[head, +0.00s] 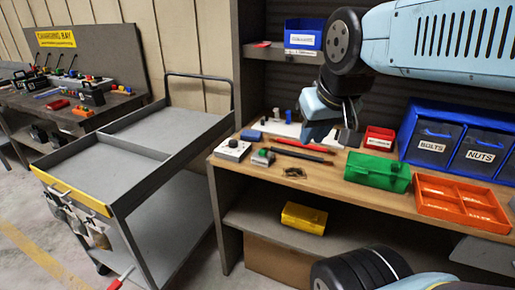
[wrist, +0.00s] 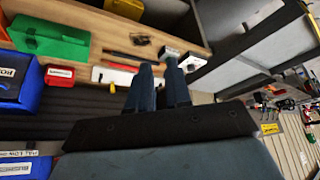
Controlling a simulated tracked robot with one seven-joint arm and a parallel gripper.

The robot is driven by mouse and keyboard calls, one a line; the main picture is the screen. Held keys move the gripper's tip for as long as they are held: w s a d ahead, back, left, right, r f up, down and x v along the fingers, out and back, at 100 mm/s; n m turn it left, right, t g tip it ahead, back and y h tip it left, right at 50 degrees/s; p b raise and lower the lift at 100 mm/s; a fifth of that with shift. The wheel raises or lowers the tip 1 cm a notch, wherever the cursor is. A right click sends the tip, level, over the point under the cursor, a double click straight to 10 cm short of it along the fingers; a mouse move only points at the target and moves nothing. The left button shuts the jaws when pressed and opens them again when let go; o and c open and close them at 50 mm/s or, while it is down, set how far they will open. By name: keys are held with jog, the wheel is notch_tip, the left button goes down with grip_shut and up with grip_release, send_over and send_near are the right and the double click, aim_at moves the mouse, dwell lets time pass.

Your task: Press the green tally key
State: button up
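A small grey device (head: 262,157) with a dark greenish top sits near the bench's front left edge; I cannot clearly make out a green key on it. It seems to show in the wrist view (wrist: 170,51), just beyond my fingertips. A white box with a black knob (head: 233,150) stands left of it. My gripper (head: 335,130) hangs above the back of the bench, right of the device and apart from it. In the wrist view its two dark fingers (wrist: 159,68) have a narrow gap with nothing held.
Dark and red bars (head: 303,151) lie right of the device. A green bin (head: 378,172), an orange divided tray (head: 460,202) and blue bolts and nuts bins (head: 431,142) fill the bench's right. A grey cart (head: 115,165) stands left. The front left bench top (head: 250,172) is mostly bare.

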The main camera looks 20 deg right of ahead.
grip_shut()
dwell(1.2)
